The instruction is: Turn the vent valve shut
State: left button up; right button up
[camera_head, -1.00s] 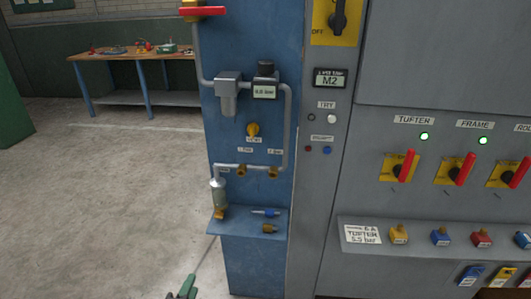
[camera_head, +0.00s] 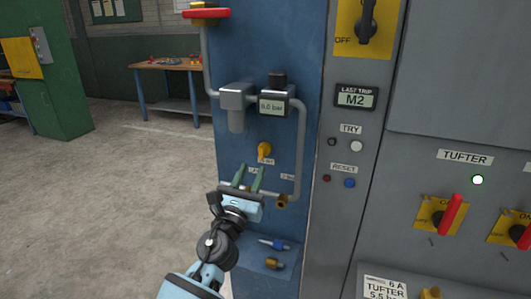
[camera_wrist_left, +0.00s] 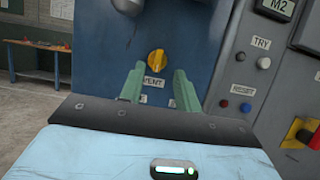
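The vent valve is a small yellow knob (camera_head: 264,149) on the blue panel, with a white label under it. In the left wrist view the knob (camera_wrist_left: 156,60) sits ahead, between and beyond the fingertips, and the label below it ends in "ENT". My left gripper (camera_head: 249,177) is in front of the panel just below the knob, its two green fingers apart and pointing up toward it. The fingers are empty and appear clear of the knob. The gripper hides part of the lower pipe and fittings. My right gripper is not in view.
A grey regulator (camera_head: 237,98) with a gauge reading 6.0 bar (camera_head: 273,106) and a grey pipe (camera_head: 300,150) surround the knob. A small blue shelf (camera_head: 256,262) holds loose fittings below. A grey cabinet with red-handled switches (camera_head: 450,214) stands right. Open floor lies left.

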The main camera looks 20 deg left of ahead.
aim_at(260, 151)
pick_arm(q)
jog(key=shift+b+x, duration=0.45)
jog(key=shift+x, duration=3.4)
jog(key=c, duration=0.7)
